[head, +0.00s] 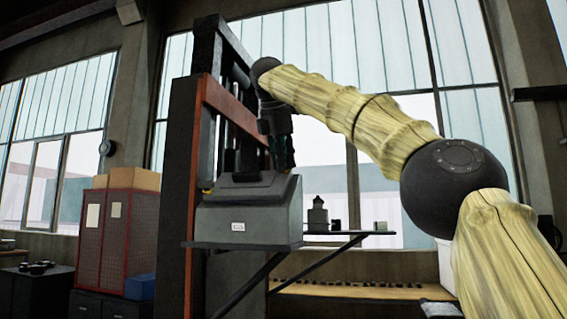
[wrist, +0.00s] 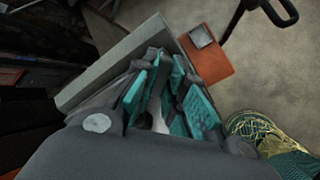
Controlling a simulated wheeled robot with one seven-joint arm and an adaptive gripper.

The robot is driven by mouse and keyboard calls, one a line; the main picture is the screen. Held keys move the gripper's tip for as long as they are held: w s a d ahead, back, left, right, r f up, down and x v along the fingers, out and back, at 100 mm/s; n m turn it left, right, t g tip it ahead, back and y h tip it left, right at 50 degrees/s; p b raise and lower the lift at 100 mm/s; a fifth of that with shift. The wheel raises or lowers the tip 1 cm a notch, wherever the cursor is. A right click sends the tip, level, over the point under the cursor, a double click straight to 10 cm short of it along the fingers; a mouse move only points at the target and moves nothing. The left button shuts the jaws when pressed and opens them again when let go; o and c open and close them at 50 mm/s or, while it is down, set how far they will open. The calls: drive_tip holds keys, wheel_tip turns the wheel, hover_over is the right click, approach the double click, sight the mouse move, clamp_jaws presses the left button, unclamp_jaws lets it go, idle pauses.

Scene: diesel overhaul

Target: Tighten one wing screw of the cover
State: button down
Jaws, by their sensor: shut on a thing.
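A grey housing with sloped sides and a small white label (head: 245,215), apparently the cover, sits on a bracketed plate beside a tall dark and orange frame. My gripper (head: 282,155) points down at its back right edge in the head view. In the wrist view, my gripper's teal-padded fingers (wrist: 160,105) are closed around a narrow pale grey piece (wrist: 158,118), apparently a wing screw. The fingers hide most of it, so its seating and turn cannot be told.
The tall frame (head: 186,150) stands close on the left of my gripper. A shelf (head: 345,234) with small grey parts lies to the right behind the housing. A red cabinet (head: 104,235) stands far left. In the wrist view, an orange block (wrist: 207,66) lies beyond the fingers.

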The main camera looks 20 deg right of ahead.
drive_tip(key=shift+f, duration=0.15)
drive_tip(key=shift+f+m+b, duration=0.1)
drive_tip(key=shift+m+b, duration=0.7)
drive_tip(key=shift+m, duration=0.3)
drive_tip(key=shift+m+b, duration=0.35)
drive_tip(key=shift+m, duration=0.85)
drive_tip(key=c, duration=1.3)
unclamp_jaws()
drive_tip(key=shift+r, duration=0.2)
